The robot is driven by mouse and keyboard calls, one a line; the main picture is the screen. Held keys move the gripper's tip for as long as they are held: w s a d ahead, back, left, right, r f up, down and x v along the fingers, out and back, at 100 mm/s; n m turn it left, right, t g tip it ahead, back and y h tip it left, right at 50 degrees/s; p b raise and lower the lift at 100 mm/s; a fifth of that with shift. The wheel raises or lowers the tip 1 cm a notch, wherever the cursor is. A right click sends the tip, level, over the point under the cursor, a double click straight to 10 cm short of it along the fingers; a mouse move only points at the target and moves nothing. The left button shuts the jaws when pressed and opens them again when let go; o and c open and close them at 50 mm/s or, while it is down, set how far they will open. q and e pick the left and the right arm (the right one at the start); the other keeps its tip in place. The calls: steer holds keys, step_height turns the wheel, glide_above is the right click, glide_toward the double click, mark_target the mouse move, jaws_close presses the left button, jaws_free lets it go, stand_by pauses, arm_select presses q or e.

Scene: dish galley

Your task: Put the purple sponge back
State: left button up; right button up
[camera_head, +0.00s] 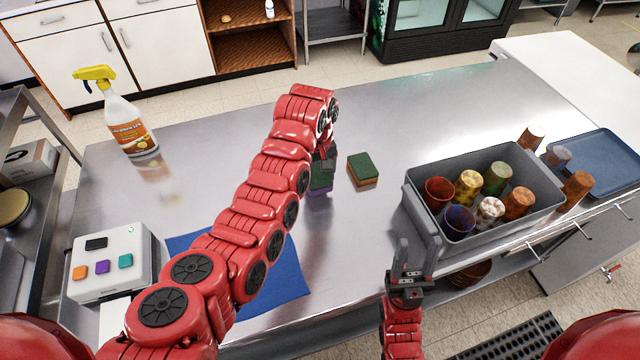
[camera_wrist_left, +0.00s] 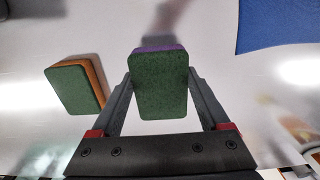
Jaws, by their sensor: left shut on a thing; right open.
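The purple sponge (camera_head: 321,186) has a green scouring face. It is between the fingers of my left gripper (camera_head: 324,160), which is shut on it. In the left wrist view the sponge (camera_wrist_left: 160,95) shows its green face, with a purple strip along the far edge and a finger on each side. It is at or just above the counter; I cannot tell whether it touches. In the head view my left arm partly hides it. My right gripper (camera_head: 414,268) is open and empty at the counter's front edge, by the grey bin.
An orange sponge with a green top (camera_head: 363,169) lies just right of the held one. A blue cloth (camera_head: 287,278) lies partly under my left arm. A white box with coloured squares (camera_head: 136,260), a spray bottle (camera_head: 128,125) and a grey bin of cups (camera_head: 484,240) stand on the steel counter.

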mark_target(320, 178)
arm_select(q)
steer(key=shift+w+d+f+b, duration=0.15)
steer(key=shift+w+b, duration=0.15)
steer(key=shift+w, duration=0.4)
steer(key=shift+w+d+b, duration=0.1)
steer(key=shift+w+b, duration=0.15)
steer(key=shift+b, duration=0.15)
steer(key=shift+w+f+p, duration=0.1)
steer(key=shift+p, duration=0.3)
steer(key=shift+f+p, duration=0.3)
steer(key=shift+f, duration=1.25)
steer(key=shift+w+f, duration=0.1)
steer(key=shift+f, duration=0.15)
steer(key=o, duration=1.3)
